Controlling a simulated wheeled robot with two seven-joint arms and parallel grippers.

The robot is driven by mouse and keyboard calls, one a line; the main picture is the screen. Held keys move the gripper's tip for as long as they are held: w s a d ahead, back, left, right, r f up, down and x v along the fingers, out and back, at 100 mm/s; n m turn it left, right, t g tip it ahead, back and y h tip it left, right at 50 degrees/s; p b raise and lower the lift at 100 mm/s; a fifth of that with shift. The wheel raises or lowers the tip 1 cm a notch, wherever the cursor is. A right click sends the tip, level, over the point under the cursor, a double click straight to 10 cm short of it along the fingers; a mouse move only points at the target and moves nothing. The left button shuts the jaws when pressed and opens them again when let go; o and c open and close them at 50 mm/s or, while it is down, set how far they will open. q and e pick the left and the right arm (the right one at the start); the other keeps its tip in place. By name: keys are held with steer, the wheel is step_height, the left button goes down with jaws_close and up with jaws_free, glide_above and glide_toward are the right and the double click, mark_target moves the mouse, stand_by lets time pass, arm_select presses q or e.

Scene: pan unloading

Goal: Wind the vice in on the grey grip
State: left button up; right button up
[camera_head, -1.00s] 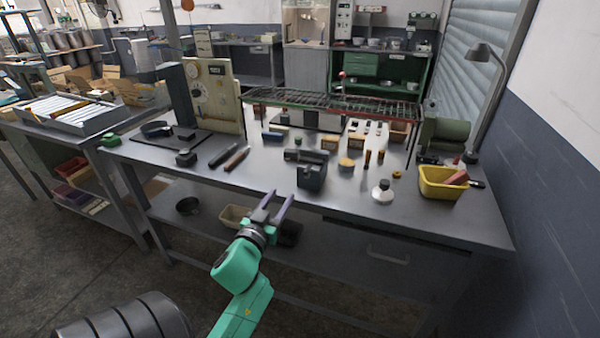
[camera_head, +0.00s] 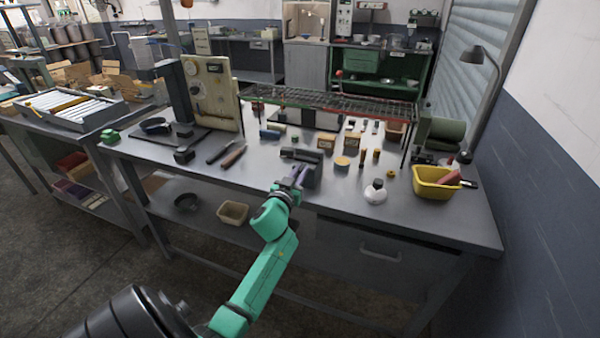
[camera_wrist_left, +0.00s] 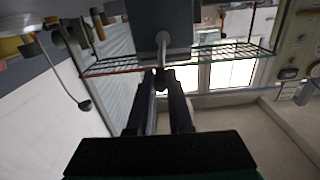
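The dark grey vice (camera_head: 312,174) stands at the front edge of the steel bench, left of the white-topped bottle. A dark grip-like piece (camera_head: 300,154) lies across its top; I cannot tell how the jaws meet it. In the left wrist view the vice body (camera_wrist_left: 152,22) fills the top centre, and a light grey screw rod (camera_wrist_left: 162,46) sticks out of it towards me. My left gripper (camera_head: 298,176) is at the vice's front. In the wrist view its fingers (camera_wrist_left: 161,78) are apart, with the rod's dark end between their tips. Contact is not clear. My right gripper is not in view.
A wire rack (camera_head: 335,104) stands over the back of the bench (camera_head: 240,180). Two dark-handled tools (camera_head: 233,156) lie to the left. The floor before the bench is clear.

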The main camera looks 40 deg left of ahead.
mark_target(314, 180)
arm_select(q)
steer(key=shift+d+f, duration=0.1)
jaws_close()
stand_by(0.4)
steer(key=shift+d+m, duration=0.1)
steer(key=shift+m, duration=0.3)
